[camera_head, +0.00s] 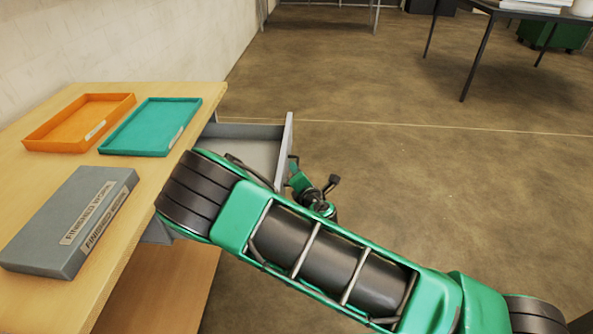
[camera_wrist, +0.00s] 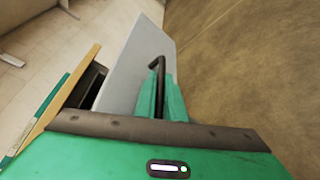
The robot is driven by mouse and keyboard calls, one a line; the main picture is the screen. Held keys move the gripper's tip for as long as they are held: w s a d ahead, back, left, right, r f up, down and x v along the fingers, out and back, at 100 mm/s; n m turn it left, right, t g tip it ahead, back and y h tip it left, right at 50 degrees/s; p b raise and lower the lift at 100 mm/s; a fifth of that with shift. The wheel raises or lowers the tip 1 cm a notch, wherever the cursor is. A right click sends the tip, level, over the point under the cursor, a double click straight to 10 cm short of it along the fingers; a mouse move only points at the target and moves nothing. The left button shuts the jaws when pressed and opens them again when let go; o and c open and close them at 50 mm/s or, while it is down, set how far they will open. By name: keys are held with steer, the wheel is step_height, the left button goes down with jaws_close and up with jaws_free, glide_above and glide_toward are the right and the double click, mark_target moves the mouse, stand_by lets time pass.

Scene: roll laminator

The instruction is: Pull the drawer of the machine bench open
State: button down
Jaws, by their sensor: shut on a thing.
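The grey drawer (camera_head: 249,146) of the machine bench (camera_head: 140,262) is partly open, sticking out from the bench's right side. Its front panel (camera_wrist: 137,70) fills the middle of the wrist view, with a dark gap between it and the bench edge. A dark bar handle (camera_wrist: 157,64) stands out from the panel. My gripper (camera_wrist: 160,92) has its green fingers shut around the handle. In the head view my gripper (camera_head: 308,190) is at the drawer front, and my green arm hides the drawer's near part and the handle.
On the bench top lie an orange tray (camera_head: 36,140), a teal tray (camera_head: 120,147) and a grey box (camera_head: 45,232) labelled "FINISHED WORK". A dark-legged table (camera_head: 478,52) stands at the back right. The floor right of the drawer is clear.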

steer(key=shift+w+d+r, duration=0.1)
steer(key=shift+w+d, duration=0.1)
steer(key=shift+d, duration=0.05)
steer(key=c, duration=2.1)
jaws_free()
steer(key=shift+a, duration=0.1)
steer(key=shift+s, duration=0.25)
steer(key=v, duration=1)
